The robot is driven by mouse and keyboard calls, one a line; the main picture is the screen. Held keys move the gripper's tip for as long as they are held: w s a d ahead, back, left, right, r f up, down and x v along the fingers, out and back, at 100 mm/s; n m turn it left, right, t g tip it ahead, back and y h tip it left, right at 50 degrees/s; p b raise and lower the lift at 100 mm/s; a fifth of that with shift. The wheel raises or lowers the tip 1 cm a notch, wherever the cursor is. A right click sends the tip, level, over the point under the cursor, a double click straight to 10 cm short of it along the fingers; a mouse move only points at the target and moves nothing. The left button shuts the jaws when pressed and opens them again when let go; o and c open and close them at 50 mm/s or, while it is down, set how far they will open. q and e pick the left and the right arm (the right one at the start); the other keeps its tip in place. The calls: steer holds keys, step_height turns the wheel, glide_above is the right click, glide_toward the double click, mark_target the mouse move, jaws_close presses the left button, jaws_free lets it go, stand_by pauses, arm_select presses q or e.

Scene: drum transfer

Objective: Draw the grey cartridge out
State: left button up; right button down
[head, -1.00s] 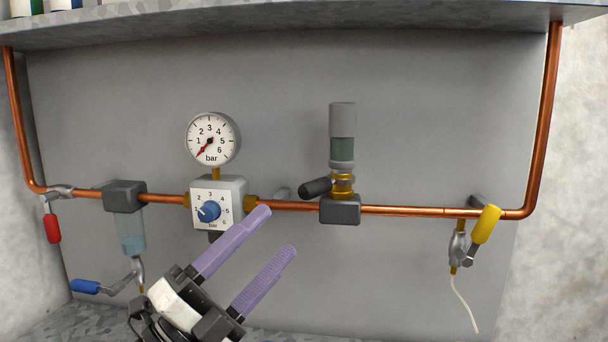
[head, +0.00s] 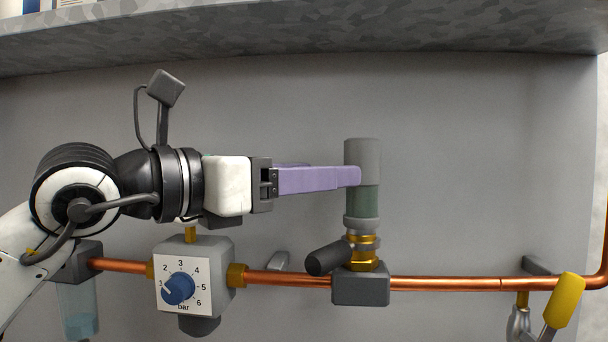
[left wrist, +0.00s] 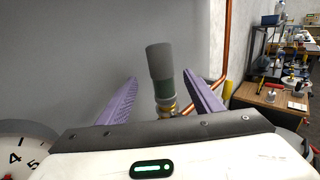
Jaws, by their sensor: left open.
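The grey cartridge (head: 362,153) stands upright above a dark green section (head: 363,202) and brass rings on the pipe fitting (head: 360,288). It also shows in the left wrist view (left wrist: 159,60), between my two purple fingers. My left gripper (head: 352,176) comes in level from the left, with its fingertips at the lower part of the grey cartridge. In the left wrist view the fingers (left wrist: 160,95) are apart, with clear gaps on both sides of the cartridge. My right gripper is not in view.
A black lever (head: 326,259) sticks out left of the fitting. The regulator with a blue knob (head: 179,288) is below my left arm. A copper pipe (head: 440,284) runs along the wall. A grey shelf (head: 300,40) overhangs above. A yellow-handled valve (head: 565,300) is at right.

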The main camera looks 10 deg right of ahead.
mark_target(362, 139)
arm_select(q)
steer(key=d, duration=0.1)
steer(key=p, duration=0.1)
steer(key=d+p, duration=0.1)
steer(key=shift+w+d+r, duration=0.3)
steer(key=shift+w, duration=0.1)
steer(key=p+x, duration=0.1)
steer(key=x, duration=0.3)
steer(key=shift+w+d+f, duration=0.15)
steer(key=shift+w+d, duration=0.1)
steer(key=shift+d, duration=0.05)
steer(key=shift+w+d, duration=0.4)
steer(key=shift+d, duration=0.2)
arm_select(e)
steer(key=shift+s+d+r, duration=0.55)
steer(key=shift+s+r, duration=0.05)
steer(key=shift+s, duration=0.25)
arm_select(q)
steer(key=shift+c, duration=0.4)
